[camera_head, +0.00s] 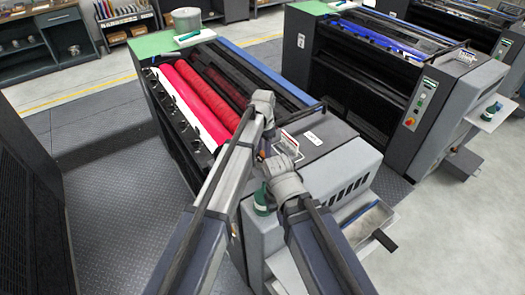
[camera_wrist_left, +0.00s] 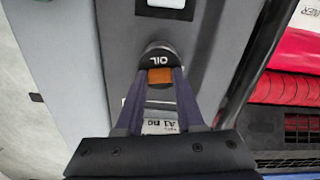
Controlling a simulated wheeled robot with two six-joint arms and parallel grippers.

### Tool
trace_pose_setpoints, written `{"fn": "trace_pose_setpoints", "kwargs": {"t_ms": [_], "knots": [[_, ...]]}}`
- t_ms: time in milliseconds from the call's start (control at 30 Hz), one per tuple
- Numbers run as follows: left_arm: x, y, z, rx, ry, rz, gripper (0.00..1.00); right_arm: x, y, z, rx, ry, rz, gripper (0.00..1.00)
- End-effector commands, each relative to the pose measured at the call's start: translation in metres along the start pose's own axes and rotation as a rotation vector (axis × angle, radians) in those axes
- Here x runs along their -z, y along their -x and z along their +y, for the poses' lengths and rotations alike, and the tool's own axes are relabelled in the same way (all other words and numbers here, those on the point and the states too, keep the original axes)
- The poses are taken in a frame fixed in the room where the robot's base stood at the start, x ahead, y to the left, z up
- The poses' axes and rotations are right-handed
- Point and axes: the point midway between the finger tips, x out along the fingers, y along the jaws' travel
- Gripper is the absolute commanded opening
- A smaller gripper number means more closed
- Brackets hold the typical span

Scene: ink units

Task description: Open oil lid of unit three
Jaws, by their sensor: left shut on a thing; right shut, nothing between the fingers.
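The oil lid (camera_wrist_left: 158,58) is a dark rounded cap marked OIL on the grey top of the near ink unit, with an orange-brown tab at its edge. My left gripper (camera_wrist_left: 160,78) is shut on this tab, its two dark fingertips meeting there. In the head view my left gripper (camera_head: 268,136) is over the near end of the near ink unit (camera_head: 330,150), and the lid is hidden by my arms. My right gripper (camera_head: 264,160) is shut and empty, lower and close by; its fingers are hard to make out.
Pink and red rollers (camera_head: 200,95) lie left of my left gripper. A second unit with a blue roller (camera_head: 385,40) stands to the right. A grey container (camera_head: 186,20) stands on the near unit's green far end. Dark floor plates (camera_head: 110,210) lie clear at left.

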Motion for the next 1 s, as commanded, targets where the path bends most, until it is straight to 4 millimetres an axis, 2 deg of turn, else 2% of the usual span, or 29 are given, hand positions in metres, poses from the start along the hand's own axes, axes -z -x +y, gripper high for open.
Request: {"fn": "trace_pose_setpoints", "kwargs": {"t_ms": [1000], "knots": [[0.025, 0.000, -0.013, 0.000, 0.961, 0.000, 0.00, 0.000, 0.000, 0.000, 0.000, 0.000, 0.000, 0.00]]}}
